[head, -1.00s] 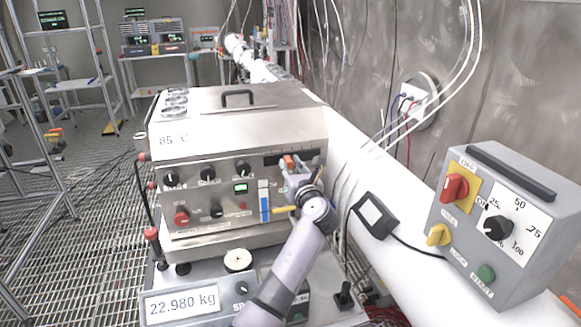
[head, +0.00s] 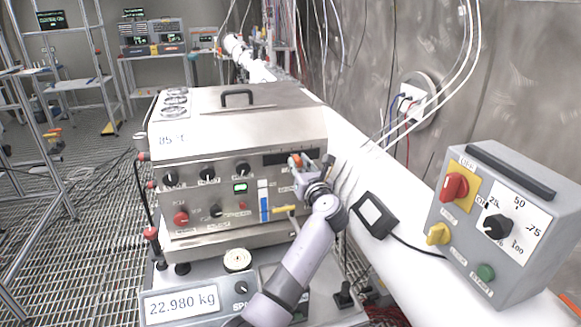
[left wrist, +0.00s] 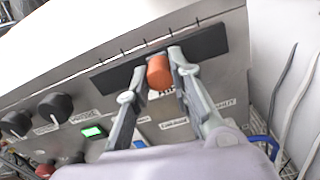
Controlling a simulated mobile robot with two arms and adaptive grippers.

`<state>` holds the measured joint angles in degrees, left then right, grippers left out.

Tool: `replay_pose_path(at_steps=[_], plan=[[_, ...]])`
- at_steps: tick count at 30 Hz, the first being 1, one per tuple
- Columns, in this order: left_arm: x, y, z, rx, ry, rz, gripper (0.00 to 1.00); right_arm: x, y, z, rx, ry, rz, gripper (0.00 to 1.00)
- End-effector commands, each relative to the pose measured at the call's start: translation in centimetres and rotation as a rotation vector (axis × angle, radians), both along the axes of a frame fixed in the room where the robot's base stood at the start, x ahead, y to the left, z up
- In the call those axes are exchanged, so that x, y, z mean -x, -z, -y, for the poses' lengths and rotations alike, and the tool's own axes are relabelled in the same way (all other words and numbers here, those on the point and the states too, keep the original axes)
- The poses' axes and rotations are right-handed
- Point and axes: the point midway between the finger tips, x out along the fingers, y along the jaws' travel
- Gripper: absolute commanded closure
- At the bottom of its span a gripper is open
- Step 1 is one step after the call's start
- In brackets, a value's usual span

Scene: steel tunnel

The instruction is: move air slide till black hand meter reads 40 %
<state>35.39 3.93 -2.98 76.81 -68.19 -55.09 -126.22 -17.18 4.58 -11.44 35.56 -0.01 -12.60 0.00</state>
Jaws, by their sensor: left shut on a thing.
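The air slide is an orange knob (head: 296,161) in a dark horizontal slot (head: 275,160) on the upper right front of the steel machine. The black hand meter (head: 375,214) lies on the white pipe, right of the machine, with a cable attached. Its pale screen shows no figure I can read. My right gripper is not in view.
The steel machine (head: 230,125) has black knobs, a green display and a yellow lever (head: 285,209) below the slot. A grey control box (head: 505,222) with a red switch stands at the right. A scale display (head: 182,304) reads 22.980 kg.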

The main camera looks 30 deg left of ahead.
Motion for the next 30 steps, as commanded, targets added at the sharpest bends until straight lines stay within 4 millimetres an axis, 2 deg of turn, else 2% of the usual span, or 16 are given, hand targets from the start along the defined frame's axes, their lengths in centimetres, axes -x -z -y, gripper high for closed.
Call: replay_pose_path(at_steps=[3,11,12,18,21,30], plan=[[-0.67,-0.04,0.62,0.0,0.0,0.001,1.0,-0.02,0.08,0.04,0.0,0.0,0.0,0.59],[-0.67,0.0,0.65,-0.001,0.0,0.001,1.0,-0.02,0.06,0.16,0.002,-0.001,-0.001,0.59],[-0.66,0.0,0.64,-0.001,0.0,0.001,0.77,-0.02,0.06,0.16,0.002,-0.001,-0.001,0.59],[-0.66,-0.02,0.63,-0.001,0.0,0.001,0.64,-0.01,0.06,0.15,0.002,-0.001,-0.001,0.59],[-0.66,-0.02,0.62,-0.001,0.0,0.001,0.59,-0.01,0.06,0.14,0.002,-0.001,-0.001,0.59],[-0.54,-0.02,0.77,-0.002,0.0,0.001,0.59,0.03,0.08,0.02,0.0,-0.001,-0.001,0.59]])
